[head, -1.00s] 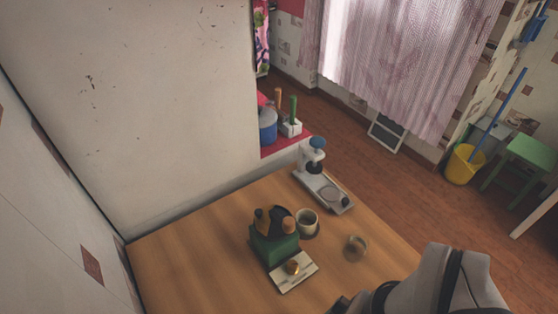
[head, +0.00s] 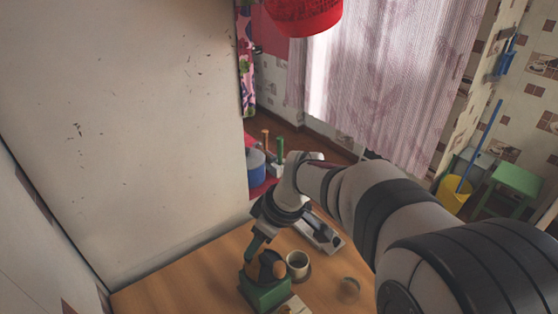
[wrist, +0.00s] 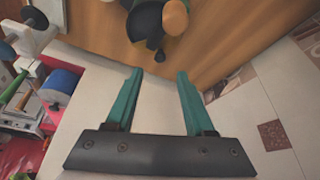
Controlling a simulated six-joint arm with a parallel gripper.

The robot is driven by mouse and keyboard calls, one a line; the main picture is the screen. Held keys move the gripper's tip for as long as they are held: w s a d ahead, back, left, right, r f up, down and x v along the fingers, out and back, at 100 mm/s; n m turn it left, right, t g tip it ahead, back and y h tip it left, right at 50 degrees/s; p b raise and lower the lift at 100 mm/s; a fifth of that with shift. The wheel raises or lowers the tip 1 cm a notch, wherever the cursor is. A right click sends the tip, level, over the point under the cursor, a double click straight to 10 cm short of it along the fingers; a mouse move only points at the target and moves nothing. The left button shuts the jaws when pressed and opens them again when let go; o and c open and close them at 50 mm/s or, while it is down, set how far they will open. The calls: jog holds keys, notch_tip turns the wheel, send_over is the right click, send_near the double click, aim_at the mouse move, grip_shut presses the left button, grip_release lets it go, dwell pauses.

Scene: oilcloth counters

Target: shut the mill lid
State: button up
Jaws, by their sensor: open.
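The mill (head: 266,292) has a green body with brownish-orange and dark parts on top. It stands on the wooden counter, low in the head view and partly cut by the lower edge. In the wrist view its dark and orange top parts (wrist: 175,18) show at the upper edge. I cannot make out clearly which part is the lid or how far it stands open. My gripper (head: 255,249) hangs just above and behind the mill in the head view. In the wrist view my gripper (wrist: 160,74) has its two teal fingers apart with nothing between them.
A blue pot (head: 256,165) stands farther back. The wooden counter (head: 190,280) is clear on the left.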

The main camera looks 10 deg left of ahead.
aim_at(252, 260)
jog(key=x, duration=0.6)
jog(key=shift+a+f, duration=0.1)
jog(key=shift+f, duration=0.05)
jog(key=shift+c, duration=0.3)
grip_shut()
